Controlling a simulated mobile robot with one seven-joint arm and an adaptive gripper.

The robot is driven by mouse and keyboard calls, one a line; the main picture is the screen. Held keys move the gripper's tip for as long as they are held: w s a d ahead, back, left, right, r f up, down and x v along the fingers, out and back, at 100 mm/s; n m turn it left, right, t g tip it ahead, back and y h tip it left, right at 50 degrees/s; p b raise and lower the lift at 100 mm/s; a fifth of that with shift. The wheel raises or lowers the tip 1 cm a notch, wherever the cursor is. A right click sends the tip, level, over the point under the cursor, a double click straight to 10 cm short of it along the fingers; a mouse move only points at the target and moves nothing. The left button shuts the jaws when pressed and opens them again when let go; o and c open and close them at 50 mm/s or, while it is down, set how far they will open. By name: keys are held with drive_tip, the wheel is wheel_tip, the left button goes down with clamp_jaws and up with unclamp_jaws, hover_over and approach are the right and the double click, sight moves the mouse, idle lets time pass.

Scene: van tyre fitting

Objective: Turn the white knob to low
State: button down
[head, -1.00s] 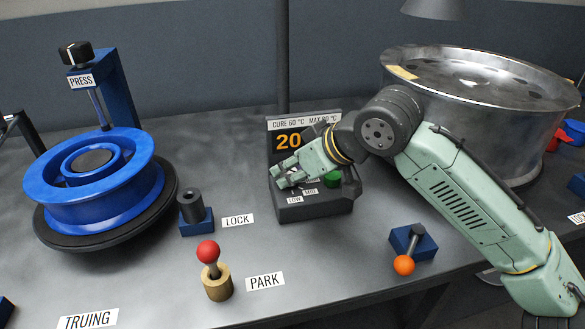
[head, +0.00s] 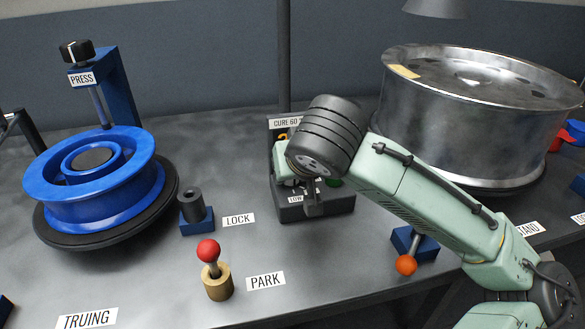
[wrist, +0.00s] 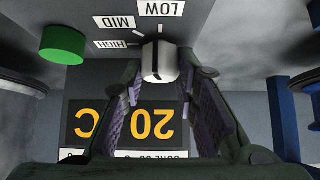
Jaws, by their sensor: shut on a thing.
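The white knob (wrist: 158,64) sits on a dark control box (head: 335,205) between my fingertips in the wrist view. My gripper (wrist: 160,70) is closed on it, one finger on each side. A dark line shows on the knob; I cannot tell exactly which mark it points at. The labels LOW (wrist: 174,8), MID (wrist: 116,22) and HIGH (wrist: 117,45) stand around the knob, upside down in the wrist view. In the head view my wrist hides the knob, and my gripper (head: 312,203) is over the box's front.
A green button (wrist: 63,44) is beside the knob on the box. The display (wrist: 135,122) reads 20 °C. A metal rim (head: 470,120) stands close behind my arm. An orange-tipped lever (head: 406,264) and a red-tipped lever (head: 208,251) stand in front. A blue wheel (head: 85,183) is at left.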

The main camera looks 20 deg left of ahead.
drive_tip(key=shift+a+m+t+h, duration=0.1)
drive_tip(key=shift+m+t+h, duration=0.4)
drive_tip(key=shift+m+h, duration=0.55)
drive_tip(key=shift+m, duration=0.35)
drive_tip(key=c, duration=1.2)
unclamp_jaws()
drive_tip(key=shift+c, duration=0.2)
drive_tip(key=shift+s, duration=0.1)
drive_tip(key=v, duration=1.2)
